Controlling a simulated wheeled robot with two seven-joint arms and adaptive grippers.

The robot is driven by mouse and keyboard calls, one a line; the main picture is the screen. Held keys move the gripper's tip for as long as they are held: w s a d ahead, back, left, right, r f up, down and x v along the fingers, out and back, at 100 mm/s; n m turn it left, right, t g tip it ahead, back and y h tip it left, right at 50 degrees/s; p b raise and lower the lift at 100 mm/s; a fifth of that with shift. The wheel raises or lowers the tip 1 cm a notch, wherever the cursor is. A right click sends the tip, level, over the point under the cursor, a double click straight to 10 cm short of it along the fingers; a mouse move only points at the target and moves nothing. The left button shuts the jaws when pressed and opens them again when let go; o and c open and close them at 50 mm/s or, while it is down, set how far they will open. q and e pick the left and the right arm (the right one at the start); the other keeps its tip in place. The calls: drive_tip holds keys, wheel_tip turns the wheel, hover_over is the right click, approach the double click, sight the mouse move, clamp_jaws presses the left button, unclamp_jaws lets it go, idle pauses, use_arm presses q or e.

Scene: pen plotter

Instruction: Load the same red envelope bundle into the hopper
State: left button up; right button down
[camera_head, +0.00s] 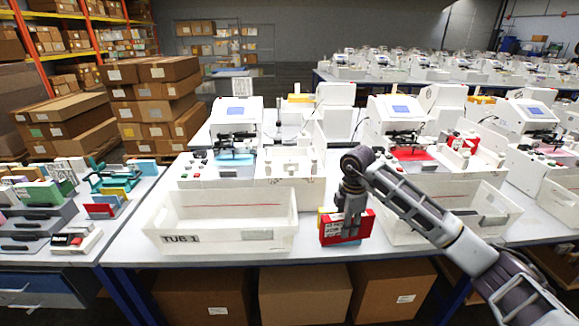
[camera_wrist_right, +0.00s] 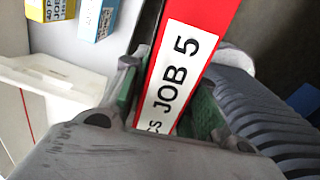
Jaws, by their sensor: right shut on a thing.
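My right gripper (camera_head: 350,212) points down near the table's front edge and is shut on a red envelope bundle (camera_head: 345,232). In the right wrist view the bundle (camera_wrist_right: 190,60) lies between the green-padded fingers, with a white label reading "JOB 5". Whether its lower edge touches the table cannot be told. White plotter machines stand behind, one with a blue sheet (camera_head: 234,158) and one with a red sheet (camera_head: 412,154). A white open-topped unit (camera_head: 290,165) sits beside the first machine; I cannot tell which part is the hopper. My left gripper is not in view.
A white tub marked "TUB 1" (camera_head: 222,243) stands left of the bundle. Another white tub (camera_head: 405,236) stands right, partly behind my right arm. Yellow (camera_wrist_right: 38,10) and blue (camera_wrist_right: 97,18) boxes lie near the bundle. A side table (camera_head: 85,262) holds several coloured bundles.

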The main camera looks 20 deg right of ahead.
drive_tip(key=shift+n, duration=0.3)
